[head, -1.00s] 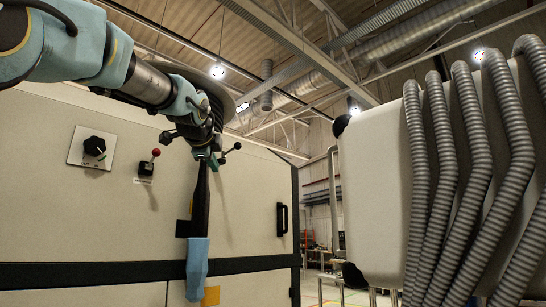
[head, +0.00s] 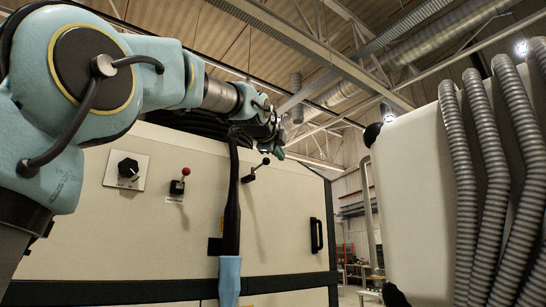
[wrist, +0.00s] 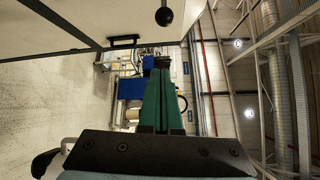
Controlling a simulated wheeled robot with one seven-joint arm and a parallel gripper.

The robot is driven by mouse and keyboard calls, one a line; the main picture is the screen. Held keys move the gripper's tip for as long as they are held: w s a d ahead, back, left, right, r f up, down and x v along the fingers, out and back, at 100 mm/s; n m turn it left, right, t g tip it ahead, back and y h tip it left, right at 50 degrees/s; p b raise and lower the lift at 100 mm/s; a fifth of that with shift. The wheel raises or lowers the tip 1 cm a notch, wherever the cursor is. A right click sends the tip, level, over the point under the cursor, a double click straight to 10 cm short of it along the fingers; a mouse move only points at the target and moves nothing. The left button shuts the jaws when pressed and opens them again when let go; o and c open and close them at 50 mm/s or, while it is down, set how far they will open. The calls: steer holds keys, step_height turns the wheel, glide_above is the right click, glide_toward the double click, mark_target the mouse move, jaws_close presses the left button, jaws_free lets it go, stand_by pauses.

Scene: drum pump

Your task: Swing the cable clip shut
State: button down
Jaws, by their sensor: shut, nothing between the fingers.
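My gripper (head: 279,152) is shut and empty at the upper middle of the head view, beside the top of the hanging black cable. Its green fingers show closed together in the wrist view (wrist: 161,85), pointing away over open space. The thick black cable (head: 232,195) hangs down the cabinet front to a light blue end piece (head: 230,278). A small black piece (head: 214,247) sits against the cable's left side low down. I cannot tell whether this is the cable clip or how far it is open. My gripper is well above it and apart from it.
The beige cabinet (head: 285,215) carries a rotary knob (head: 128,168), a red-knobbed lever (head: 179,182), a black handle (head: 316,236) and a ball-ended lever (head: 257,170) close below my gripper; a black ball (wrist: 164,16) shows in the wrist view. A hose-covered unit (head: 430,190) stands right.

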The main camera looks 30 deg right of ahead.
steer(key=w+d+p, duration=0.1)
steer(key=w+p, duration=0.3)
steer(key=w, duration=0.2)
steer(key=shift+w+r+p, duration=0.15)
steer(key=shift+w+p, duration=0.2)
steer(key=shift+p, duration=0.05)
steer(key=shift+a, duration=0.15)
steer(key=shift+a+g+h+b, duration=0.2)
steer(key=shift+g+h+b, duration=0.1)
steer(key=shift+b, duration=0.25)
